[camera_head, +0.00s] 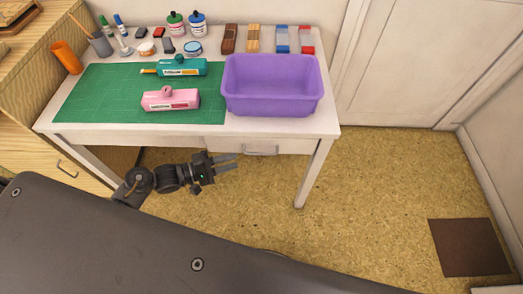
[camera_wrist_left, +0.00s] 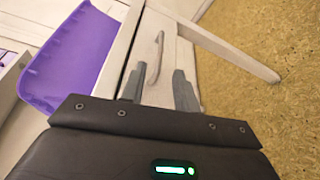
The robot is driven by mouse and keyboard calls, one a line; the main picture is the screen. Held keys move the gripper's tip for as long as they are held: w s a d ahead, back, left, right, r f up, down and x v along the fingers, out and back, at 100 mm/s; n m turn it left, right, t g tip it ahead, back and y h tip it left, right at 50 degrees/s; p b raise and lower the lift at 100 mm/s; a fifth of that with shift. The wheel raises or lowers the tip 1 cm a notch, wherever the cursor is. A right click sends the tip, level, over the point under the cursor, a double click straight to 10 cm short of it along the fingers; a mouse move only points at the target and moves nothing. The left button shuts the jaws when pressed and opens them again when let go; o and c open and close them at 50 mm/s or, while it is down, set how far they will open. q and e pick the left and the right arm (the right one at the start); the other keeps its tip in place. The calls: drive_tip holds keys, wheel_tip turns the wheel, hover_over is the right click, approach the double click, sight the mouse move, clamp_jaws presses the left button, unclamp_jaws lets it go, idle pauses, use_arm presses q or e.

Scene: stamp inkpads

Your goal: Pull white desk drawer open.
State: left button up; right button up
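The white desk drawer (camera_head: 289,147) sits under the right part of the desk top, and its front looks flush with the desk. Its grey bar handle (camera_head: 260,152) is on the front. In the left wrist view the handle (camera_wrist_left: 160,43) shows just beyond the fingertips. My left gripper (camera_head: 237,162) is in front of the desk, a little left of the handle and apart from it in the head view. Its two fingers are spread with nothing between them; they also show in the left wrist view (camera_wrist_left: 160,80). My right gripper is not in view.
The white desk (camera_head: 329,125) carries a green mat (camera_head: 85,105), a purple bin (camera_head: 272,108), teal and pink tools, bottles and stamps. A desk leg (camera_head: 313,175) stands right of the drawer. A wooden cabinet stands at left. The floor before the drawer is clear.

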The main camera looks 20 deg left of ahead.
sight(260, 154)
use_arm(q)
drive_tip(key=x, duration=1)
drive_tip(key=shift+w+d, duration=0.25)
drive_tip(key=shift+w, duration=0.05)
clamp_jaws()
